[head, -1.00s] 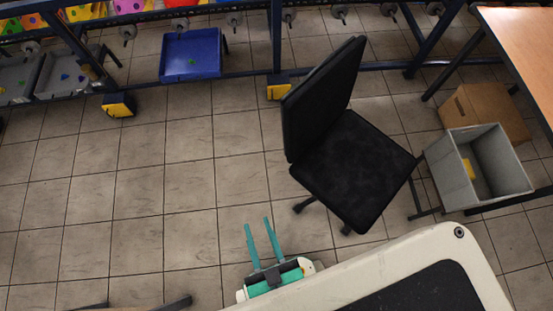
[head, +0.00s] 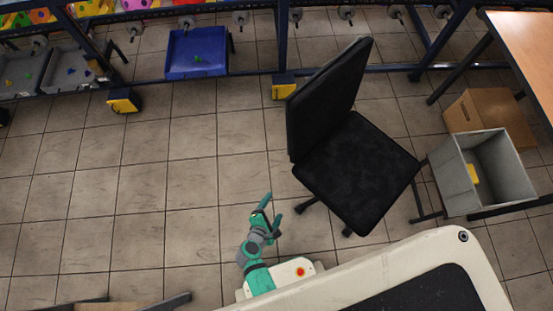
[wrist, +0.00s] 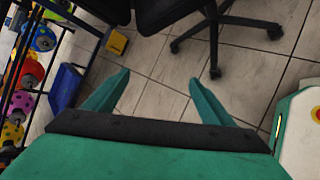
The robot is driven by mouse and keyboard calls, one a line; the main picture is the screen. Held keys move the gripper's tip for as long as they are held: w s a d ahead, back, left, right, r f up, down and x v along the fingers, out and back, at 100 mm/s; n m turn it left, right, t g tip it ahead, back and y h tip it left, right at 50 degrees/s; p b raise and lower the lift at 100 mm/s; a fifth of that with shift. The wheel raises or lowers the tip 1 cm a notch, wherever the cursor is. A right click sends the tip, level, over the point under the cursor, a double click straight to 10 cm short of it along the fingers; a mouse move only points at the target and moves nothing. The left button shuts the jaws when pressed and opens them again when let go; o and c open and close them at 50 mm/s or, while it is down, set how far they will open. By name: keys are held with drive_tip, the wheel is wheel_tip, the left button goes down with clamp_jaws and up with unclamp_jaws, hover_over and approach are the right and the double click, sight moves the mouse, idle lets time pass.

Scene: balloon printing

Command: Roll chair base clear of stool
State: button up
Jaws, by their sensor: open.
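The black office chair (head: 355,170) stands upright right of centre in the head view, its tall backrest toward the racks. Its seat hides most of the wheeled base; two casters (head: 305,206) show at the front. In the wrist view the chair base (wrist: 232,20) and its casters are ahead, to the upper right. My gripper (head: 273,211) is open and empty, left of the nearest caster, and appears apart from it. It also shows open in the wrist view (wrist: 160,78), with only floor between the fingers. I cannot clearly identify a stool.
A grey bin (head: 455,185), a cardboard box (head: 485,110) and a wooden-topped table (head: 525,50) are right of the chair. A dark metal leg frame (head: 418,200) stands close by the chair's right side. A blue bin (head: 195,52) sits at the rack. Floor on the left is clear.

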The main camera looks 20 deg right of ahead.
drive_tip(key=w+d+r+n+h, duration=0.3)
drive_tip(key=w+r+h, duration=0.1)
drive_tip(key=w, duration=0.3)
drive_tip(key=w+d+r+n+h, duration=0.3)
drive_tip(key=w+r+n+h, duration=0.1)
drive_tip(key=w+r, duration=0.3)
drive_tip(key=shift+w+d+h, duration=0.35)
drive_tip(key=shift+w+h, duration=0.45)
drive_tip(key=shift+d, duration=0.15)
drive_tip(key=x, duration=1)
drive_tip(key=shift+w+d, duration=0.2)
drive_tip(key=shift+w, duration=0.1)
clamp_jaws()
drive_tip(key=shift+a, duration=0.2)
